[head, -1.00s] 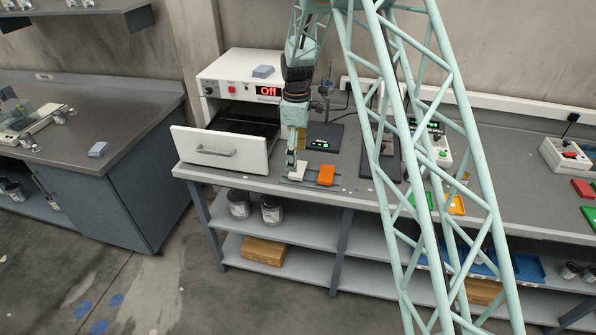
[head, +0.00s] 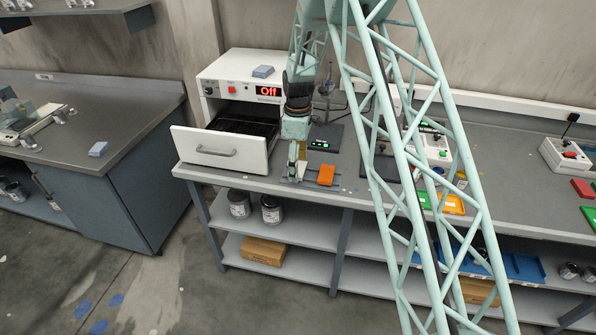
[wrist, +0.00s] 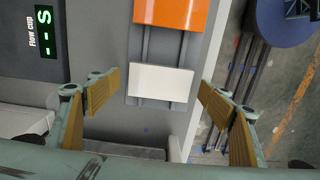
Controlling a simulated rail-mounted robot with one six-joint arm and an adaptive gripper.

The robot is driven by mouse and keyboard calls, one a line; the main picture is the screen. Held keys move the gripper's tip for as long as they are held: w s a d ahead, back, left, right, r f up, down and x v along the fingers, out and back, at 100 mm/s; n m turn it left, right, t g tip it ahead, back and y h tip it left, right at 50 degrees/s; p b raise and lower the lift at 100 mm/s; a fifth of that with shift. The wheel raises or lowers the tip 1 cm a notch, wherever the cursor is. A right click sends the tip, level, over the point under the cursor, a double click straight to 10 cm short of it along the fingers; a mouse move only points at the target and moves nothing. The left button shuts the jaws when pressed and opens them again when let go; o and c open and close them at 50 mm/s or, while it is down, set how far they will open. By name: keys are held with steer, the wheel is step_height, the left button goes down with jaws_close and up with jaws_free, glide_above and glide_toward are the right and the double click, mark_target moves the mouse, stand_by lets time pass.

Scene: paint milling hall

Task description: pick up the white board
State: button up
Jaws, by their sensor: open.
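The white board (wrist: 161,83) lies flat on a grey rack with rails in the wrist view, just beside an orange board (wrist: 171,13). In the head view a small part of the white board (head: 302,168) shows beside my gripper, left of the orange board (head: 327,175). My gripper (wrist: 160,108) is open, with its ribbed yellow-brown finger pads on the left and right of the white board and apart from it. In the head view my gripper (head: 294,175) reaches down at the bench's front edge and hides part of the rack.
An open white drawer (head: 218,150) of the oven reading "Off" (head: 268,91) stands left of my gripper. A flow cup display (wrist: 45,38) is close by. Green and yellow-orange pieces (head: 452,204) lie further right on the bench.

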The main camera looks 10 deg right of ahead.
stand_by(0.3)
steer(key=c, duration=0.9)
steer(key=shift+c, duration=0.2)
steer(key=shift+r, duration=0.2)
steer(key=shift+r, duration=1.65)
steer(key=s+r, duration=0.1)
steer(key=s, duration=1.5)
steer(key=shift+r+b, duration=0.15)
steer(key=shift+b, duration=0.2)
